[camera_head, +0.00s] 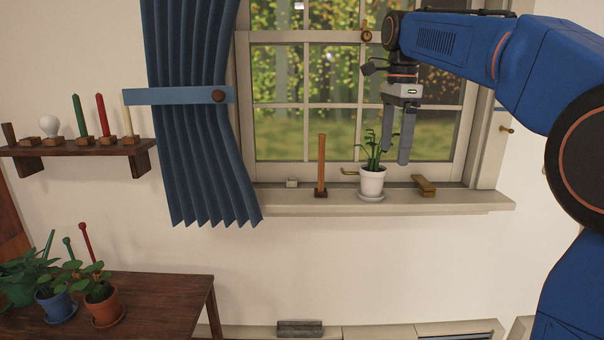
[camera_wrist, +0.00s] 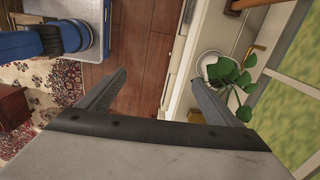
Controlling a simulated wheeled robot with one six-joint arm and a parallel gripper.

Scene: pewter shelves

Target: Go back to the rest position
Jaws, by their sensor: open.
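My gripper (camera_head: 396,134) hangs from my blue arm in front of the window, pointing down. Its two grey fingers are apart with nothing between them. In the wrist view my gripper (camera_wrist: 165,95) also shows its fingers spread and empty. A white pot (camera_head: 372,181) with a green plant stands on a saucer on the window sill, below and a little left of the fingers. In the wrist view the plant (camera_wrist: 225,75) is close to the right finger; I cannot tell whether they touch.
The window sill (camera_head: 300,201) also bears a wooden stake (camera_head: 321,165) and a brass piece (camera_head: 424,186). A blue curtain (camera_head: 195,140) hangs left of the window. A wall shelf (camera_head: 75,149) holds candle-like items. A dark table (camera_head: 165,297) holds potted plants. Wooden floor (camera_wrist: 140,45) shows below.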

